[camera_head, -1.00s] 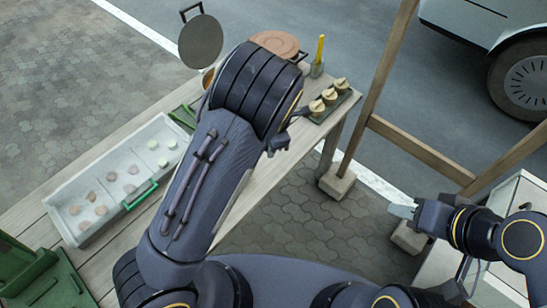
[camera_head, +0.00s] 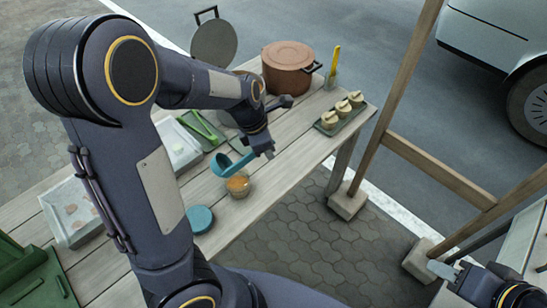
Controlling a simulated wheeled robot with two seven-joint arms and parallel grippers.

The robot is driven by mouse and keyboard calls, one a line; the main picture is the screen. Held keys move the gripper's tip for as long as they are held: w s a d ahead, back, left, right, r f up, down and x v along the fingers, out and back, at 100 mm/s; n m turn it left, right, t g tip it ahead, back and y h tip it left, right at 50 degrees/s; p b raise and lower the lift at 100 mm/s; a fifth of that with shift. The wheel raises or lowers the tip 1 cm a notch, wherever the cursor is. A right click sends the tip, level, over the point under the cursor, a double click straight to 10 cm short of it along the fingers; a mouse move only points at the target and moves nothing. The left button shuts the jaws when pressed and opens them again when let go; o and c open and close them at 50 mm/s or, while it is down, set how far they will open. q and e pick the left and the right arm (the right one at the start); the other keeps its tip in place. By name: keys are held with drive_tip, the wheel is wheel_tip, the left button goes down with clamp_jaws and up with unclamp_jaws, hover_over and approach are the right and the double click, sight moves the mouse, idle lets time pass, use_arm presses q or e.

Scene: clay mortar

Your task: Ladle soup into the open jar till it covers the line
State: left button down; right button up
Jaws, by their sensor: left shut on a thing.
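My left gripper (camera_head: 266,151) is shut on a teal ladle (camera_head: 222,167), whose cup is tilted beside and just above the rim of the open jar (camera_head: 239,187). The jar is small and stands on the table; orange-brown soup shows in it. Its line is too small to make out, and I cannot tell whether soup is flowing from the cup. A round teal lid (camera_head: 201,218) lies on the table in front of the jar. My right gripper (camera_head: 441,268) is away to the right, off the table; its fingers are too small to judge.
A tray of buns (camera_head: 343,113) sits at the right end. A green tray with tongs (camera_head: 203,128) and a white bin (camera_head: 66,212) lie left, partly behind my arm.

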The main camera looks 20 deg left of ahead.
sight(250, 152)
use_arm(q)
drive_tip(key=shift+s+a+r+t+h+b, duration=0.45)
drive_tip(key=shift+a+h+b, duration=0.2)
drive_tip(key=shift+b, duration=1.15)
drive_tip(key=shift+s+a+r+t+h+b, duration=0.35)
drive_tip(key=shift+s+a+t+h+b, duration=0.2)
drive_tip(key=shift+b, duration=1.3)
drive_tip(key=shift+s+a+r+t+h+b, duration=0.45)
drive_tip(key=shift+a+h+b, duration=0.25)
drive_tip(key=shift+b, duration=1.1)
drive_tip(key=s+a+t+h+b, duration=0.1)
drive_tip(key=b, duration=0.1)
drive_tip(key=s+a+t+h+b, duration=0.1)
drive_tip(key=a+b, duration=0.1)
drive_tip(key=b, duration=0.1)
drive_tip(key=s+a+r+t+h+b, duration=0.1)
drive_tip(key=a+h+b, duration=0.1)
drive_tip(key=b, duration=0.1)
drive_tip(key=shift+s, duration=0.4)
drive_tip(key=shift+t, duration=0.25)
drive_tip(key=shift+r, duration=0.1)
wheel_tip(250, 152, up, 5)
drive_tip(key=p, duration=0.5)
